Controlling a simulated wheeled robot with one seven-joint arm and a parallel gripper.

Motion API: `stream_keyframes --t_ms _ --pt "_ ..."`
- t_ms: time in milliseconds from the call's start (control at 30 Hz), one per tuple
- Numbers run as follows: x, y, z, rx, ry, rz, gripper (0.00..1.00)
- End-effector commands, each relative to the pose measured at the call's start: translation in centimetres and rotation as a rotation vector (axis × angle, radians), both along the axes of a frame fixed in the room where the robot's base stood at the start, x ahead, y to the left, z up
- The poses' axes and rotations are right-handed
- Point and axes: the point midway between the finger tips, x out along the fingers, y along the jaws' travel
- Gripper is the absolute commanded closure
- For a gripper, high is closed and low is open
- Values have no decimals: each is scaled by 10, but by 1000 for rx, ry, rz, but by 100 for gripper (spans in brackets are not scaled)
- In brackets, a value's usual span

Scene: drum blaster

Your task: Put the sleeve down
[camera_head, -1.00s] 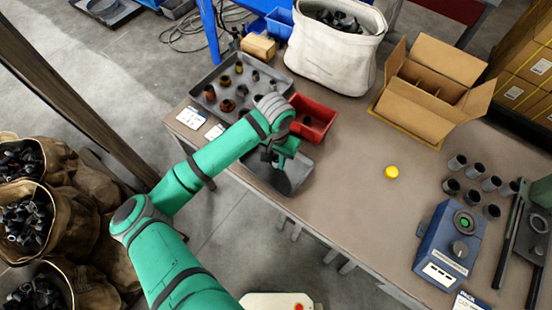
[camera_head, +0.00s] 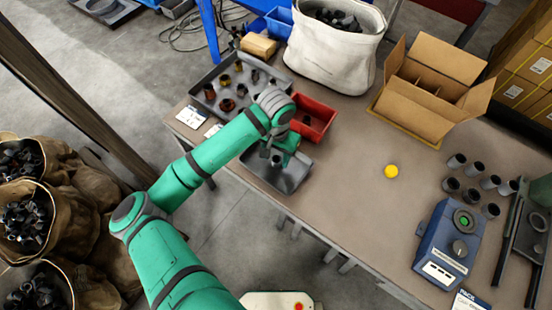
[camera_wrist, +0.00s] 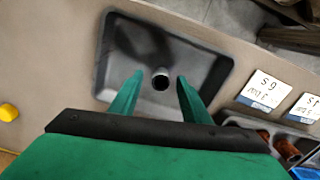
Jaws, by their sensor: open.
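A small dark grey sleeve (camera_wrist: 160,82) stands upright on the floor of a shallow grey tray (camera_wrist: 205,65), its round open end facing up in the wrist view. My gripper (camera_wrist: 155,85) is open, with one green finger on each side of the sleeve and a gap between. In the head view my gripper (camera_head: 278,158) is over the same grey tray (camera_head: 290,181) at the table's front edge, and the sleeve (camera_head: 276,161) shows small beside the fingers. Part of the tray is hidden by my arm.
A red bin (camera_head: 318,112) stands just behind the tray. A larger grey tray (camera_head: 205,85) with several sleeves is at the back left. A yellow button (camera_head: 391,171), loose grey sleeves (camera_head: 472,184) and a blue device (camera_head: 447,240) are to the right.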

Motion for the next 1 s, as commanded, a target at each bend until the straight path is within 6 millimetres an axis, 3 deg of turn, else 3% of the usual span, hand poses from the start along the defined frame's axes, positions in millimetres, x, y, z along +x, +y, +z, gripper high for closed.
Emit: stream_keyframes --t_ms 200,400,667,767,867,1000 --pt "1 0 47 0 -4 -1 57" --pt "1 0 81 1 -3 -1 57" --pt "0 -4 101 -10 -5 -4 57" --pt "3 -24 100 -69 -28 -13 57" --pt "10 -65 98 -189 -78 -27 57" --pt "20 -134 105 -411 -175 -34 57"
